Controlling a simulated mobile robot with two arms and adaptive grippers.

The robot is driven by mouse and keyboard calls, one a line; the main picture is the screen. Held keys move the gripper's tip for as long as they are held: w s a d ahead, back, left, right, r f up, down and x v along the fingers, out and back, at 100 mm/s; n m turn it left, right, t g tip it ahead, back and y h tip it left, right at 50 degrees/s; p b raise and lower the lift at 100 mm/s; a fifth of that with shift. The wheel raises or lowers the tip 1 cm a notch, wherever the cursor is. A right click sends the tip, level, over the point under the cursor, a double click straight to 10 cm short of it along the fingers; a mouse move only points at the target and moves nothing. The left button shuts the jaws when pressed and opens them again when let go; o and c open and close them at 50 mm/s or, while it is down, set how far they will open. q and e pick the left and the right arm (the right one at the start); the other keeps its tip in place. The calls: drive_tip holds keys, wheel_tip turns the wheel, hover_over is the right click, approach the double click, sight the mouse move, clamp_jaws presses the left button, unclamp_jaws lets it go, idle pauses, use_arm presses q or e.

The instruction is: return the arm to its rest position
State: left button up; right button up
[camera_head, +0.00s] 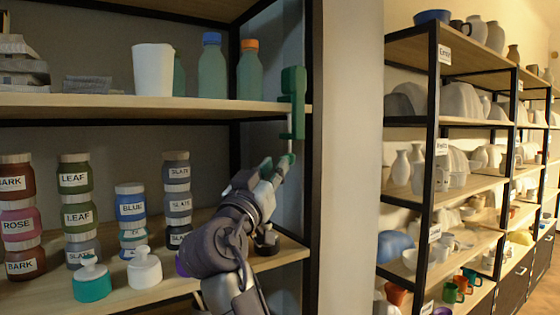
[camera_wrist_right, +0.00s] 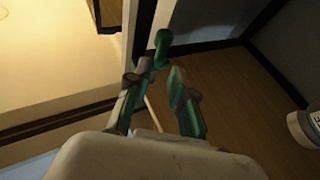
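My right arm reaches up from the bottom of the head view in front of the shelf unit. My right gripper (camera_head: 283,163) is at its end, close to the shelf's right post and just below a green fixture. In the right wrist view the gripper's two green-tipped fingers (camera_wrist_right: 157,108) stand apart with a gap between them, and I see nothing clasped there. The green fixture (camera_head: 292,88) sits at the right end of the upper shelf, with a thin pale rod below it. Whether a finger touches the rod I cannot tell. My left gripper is not in view.
The upper shelf (camera_head: 215,108) holds a white cup (camera_head: 153,70) and bottles. Pottery racks (camera_head: 430,150) stand at right beyond a pale wall (camera_head: 352,160).

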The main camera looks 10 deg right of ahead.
drive_tip(key=v, duration=0.2)
drive_tip(key=shift+s+a+f, duration=0.1)
drive_tip(key=shift+s+a, duration=0.05)
drive_tip(key=shift+s, duration=0.05)
